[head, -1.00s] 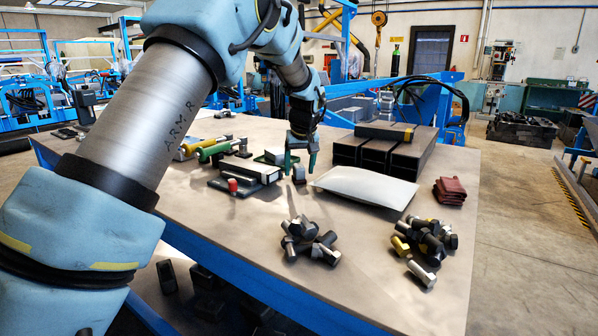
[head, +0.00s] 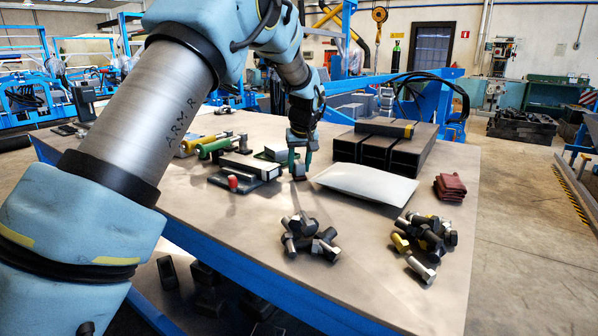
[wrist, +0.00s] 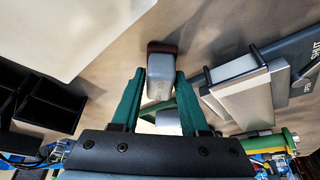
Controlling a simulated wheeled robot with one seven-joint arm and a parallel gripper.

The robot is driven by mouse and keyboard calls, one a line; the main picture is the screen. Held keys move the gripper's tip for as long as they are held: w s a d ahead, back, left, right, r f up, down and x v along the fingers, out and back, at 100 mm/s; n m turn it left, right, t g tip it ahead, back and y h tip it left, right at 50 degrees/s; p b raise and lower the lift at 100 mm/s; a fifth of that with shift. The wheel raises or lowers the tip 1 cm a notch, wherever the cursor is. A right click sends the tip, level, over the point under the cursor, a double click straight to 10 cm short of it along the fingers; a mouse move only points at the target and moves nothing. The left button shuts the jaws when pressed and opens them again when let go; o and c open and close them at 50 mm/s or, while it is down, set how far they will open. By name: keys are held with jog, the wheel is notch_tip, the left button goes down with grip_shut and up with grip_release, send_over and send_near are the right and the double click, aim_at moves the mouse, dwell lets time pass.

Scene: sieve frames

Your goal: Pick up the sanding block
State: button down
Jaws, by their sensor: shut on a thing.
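The sanding block (wrist: 160,76) is a small grey block with a brown base. In the wrist view it sits between the green fingertips of my gripper (wrist: 159,74), which is shut on it. In the head view my gripper (head: 299,168) points down at the middle of the table, with the block (head: 299,172) small and partly hidden between the fingers. I cannot tell whether the block touches the tabletop or is just clear of it.
A curved pale sheet (head: 365,184) lies close on the right, before dark rectangular tubes (head: 395,152). A dark plate with a metal bar (head: 246,168) lies on the left. Bolt piles (head: 308,240) and (head: 425,240) and red cloths (head: 450,187) lie around. The tabletop (head: 235,235) in front is clear.

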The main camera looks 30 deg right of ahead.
aim_at(299, 162)
notch_tip(299, 162, up, 10)
jog(key=shift+b, duration=0.75)
jog(key=c, duration=1.1)
grip_release()
jog(key=shift+c, duration=0.2)
grip_shut()
